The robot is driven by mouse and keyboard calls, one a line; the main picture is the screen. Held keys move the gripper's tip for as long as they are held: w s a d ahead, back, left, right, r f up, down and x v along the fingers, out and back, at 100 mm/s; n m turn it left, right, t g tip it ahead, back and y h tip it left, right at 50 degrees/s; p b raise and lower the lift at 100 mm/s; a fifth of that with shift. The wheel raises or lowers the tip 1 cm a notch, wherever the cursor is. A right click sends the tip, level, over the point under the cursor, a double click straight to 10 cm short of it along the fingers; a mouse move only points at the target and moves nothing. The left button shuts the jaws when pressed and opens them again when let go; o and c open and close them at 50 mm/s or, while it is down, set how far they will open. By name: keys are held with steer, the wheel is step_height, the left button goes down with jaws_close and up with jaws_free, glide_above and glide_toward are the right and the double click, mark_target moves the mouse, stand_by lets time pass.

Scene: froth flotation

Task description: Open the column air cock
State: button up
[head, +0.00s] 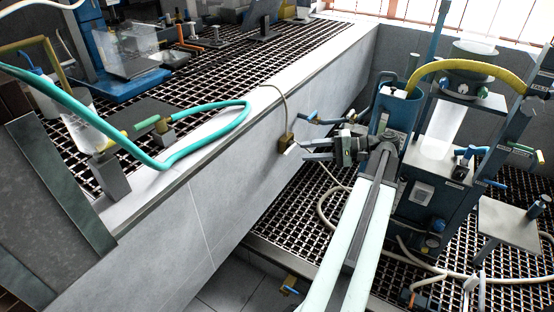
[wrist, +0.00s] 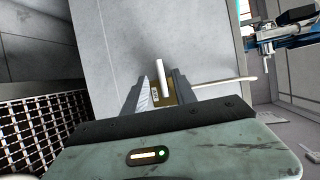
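A small brass cock (head: 283,143) with a white lever (head: 291,149) is on the side of the grey wall, with a thin hose running up from it. I take it as the column air cock; no label on it is readable. In the wrist view the brass body (wrist: 166,99) shows between the two fingers (wrist: 160,90), and the white lever (wrist: 161,74) sticks up in the picture. The fingers are open; I see no contact with the lever. The lower part of the cock is hidden.
A blue column machine (head: 440,190) with a yellow hose (head: 465,68) stands right of my arm. A blue-handled valve (head: 312,118) is close above my gripper. A teal hose (head: 180,155) lies over the wall top (head: 225,122). Grating (head: 300,205) lies below.

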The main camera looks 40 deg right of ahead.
mark_target(289, 150)
steer(key=b+x, duration=0.1)
steer(key=x, duration=0.6)
steer(key=shift+w, duration=0.25)
jaws_close()
steer(key=shift+d+r, duration=0.1)
stand_by(1.1)
